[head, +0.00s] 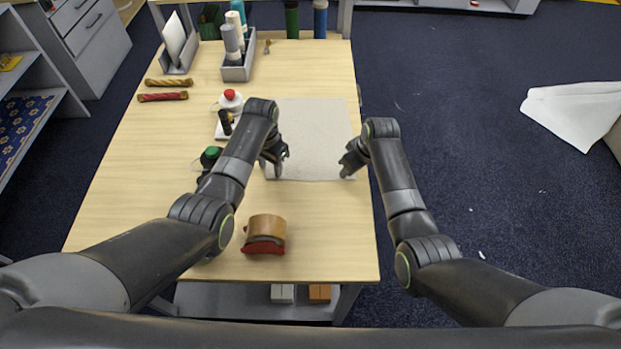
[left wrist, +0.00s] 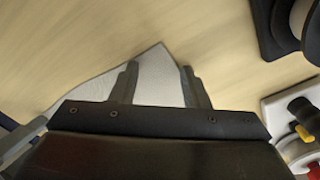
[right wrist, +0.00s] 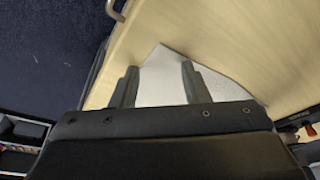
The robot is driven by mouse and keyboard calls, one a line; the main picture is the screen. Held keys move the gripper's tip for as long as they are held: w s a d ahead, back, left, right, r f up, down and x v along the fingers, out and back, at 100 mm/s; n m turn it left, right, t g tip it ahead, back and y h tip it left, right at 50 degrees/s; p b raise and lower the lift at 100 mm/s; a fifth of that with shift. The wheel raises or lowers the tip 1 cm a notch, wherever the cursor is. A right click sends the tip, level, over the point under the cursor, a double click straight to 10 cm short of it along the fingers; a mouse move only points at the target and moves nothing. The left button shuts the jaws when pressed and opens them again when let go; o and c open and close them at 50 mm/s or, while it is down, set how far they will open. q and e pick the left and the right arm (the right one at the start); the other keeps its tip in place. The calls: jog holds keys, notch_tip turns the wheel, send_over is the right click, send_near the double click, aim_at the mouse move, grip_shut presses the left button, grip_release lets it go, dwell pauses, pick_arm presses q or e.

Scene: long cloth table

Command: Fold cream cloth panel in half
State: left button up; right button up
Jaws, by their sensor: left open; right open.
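The cream cloth panel (head: 313,132) lies flat on the right part of the wooden table, and it looks unfolded. My left gripper (head: 275,170) is open at the panel's near left corner. In the left wrist view the cloth corner (left wrist: 157,75) lies between the two spread fingers (left wrist: 158,82). My right gripper (head: 348,172) is open at the near right corner. In the right wrist view that corner (right wrist: 162,70) also lies between the spread fingers (right wrist: 159,84). I cannot tell whether the fingers touch the cloth.
The table (head: 150,210) has its right edge close to my right gripper. A wooden roll with a red base (head: 265,235) stands near the front. A red-capped item (head: 230,99) is left of the panel. A grey caddy (head: 238,70) and twisted rolls (head: 162,97) lie farther back.

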pick_arm(q)
jog(key=shift+f, duration=0.15)
pick_arm(e)
jog(key=shift+f, duration=0.15)
pick_arm(q)
jog(key=shift+f, duration=0.1)
jog(key=shift+c, duration=0.2)
pick_arm(e)
jog(key=shift+c, duration=0.2)
pick_arm(q)
grip_shut()
pick_arm(e)
grip_shut()
pick_arm(q)
jog(key=shift+a, duration=0.1)
pick_arm(e)
jog(key=shift+d, duration=0.1)
